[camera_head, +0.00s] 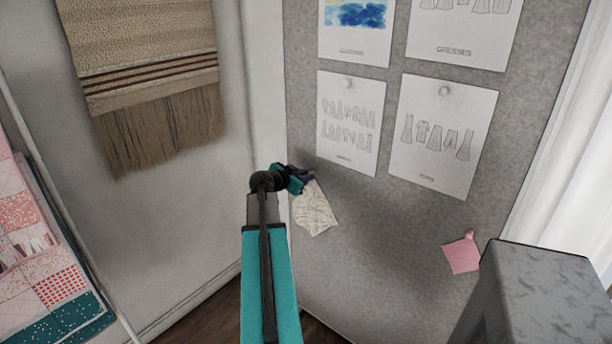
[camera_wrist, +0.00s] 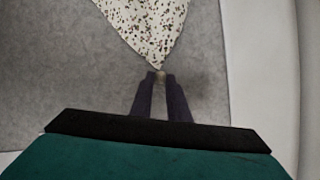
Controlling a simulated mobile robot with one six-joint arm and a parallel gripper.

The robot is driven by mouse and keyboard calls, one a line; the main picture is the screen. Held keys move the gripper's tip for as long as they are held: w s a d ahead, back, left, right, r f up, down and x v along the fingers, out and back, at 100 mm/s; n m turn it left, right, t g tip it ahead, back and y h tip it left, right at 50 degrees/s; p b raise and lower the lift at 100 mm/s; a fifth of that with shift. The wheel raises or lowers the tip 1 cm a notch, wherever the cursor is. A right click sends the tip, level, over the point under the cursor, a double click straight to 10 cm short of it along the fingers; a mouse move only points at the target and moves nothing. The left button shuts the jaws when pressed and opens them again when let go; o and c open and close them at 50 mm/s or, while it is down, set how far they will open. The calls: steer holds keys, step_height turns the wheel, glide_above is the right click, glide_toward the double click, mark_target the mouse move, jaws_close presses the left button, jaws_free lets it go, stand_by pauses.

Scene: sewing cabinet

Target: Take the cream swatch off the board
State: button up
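The cream swatch (camera_head: 315,212) with dark speckles hangs by one corner at the left part of the grey pin board (camera_head: 380,260). The head view hides the pin behind my gripper. Whether the swatch still touches the board is hard to tell.
A pink swatch (camera_head: 462,254) hangs by a pink pin at the lower right. Pinned sheets (camera_head: 348,125) and (camera_head: 443,135) with garment drawings fill the board above. A woven hanging (camera_head: 150,70) is on the left wall. A grey block-like form stands lower right.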

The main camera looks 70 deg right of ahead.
jaws_close()
steer(key=shift+w+a+b, duration=0.25)
steer(key=shift+a+b, duration=0.55)
steer(key=shift+w+a+b, duration=0.25)
steer(key=shift+a+b, duration=0.55)
stand_by(0.4)
steer(key=w+a+b, duration=0.3)
steer(key=a+b, duration=0.1)
steer(key=a, duration=0.5)
steer(key=shift+b, duration=0.4)
stand_by(0.4)
steer(key=shift+w+a, duration=0.15)
steer(key=shift+w, duration=0.05)
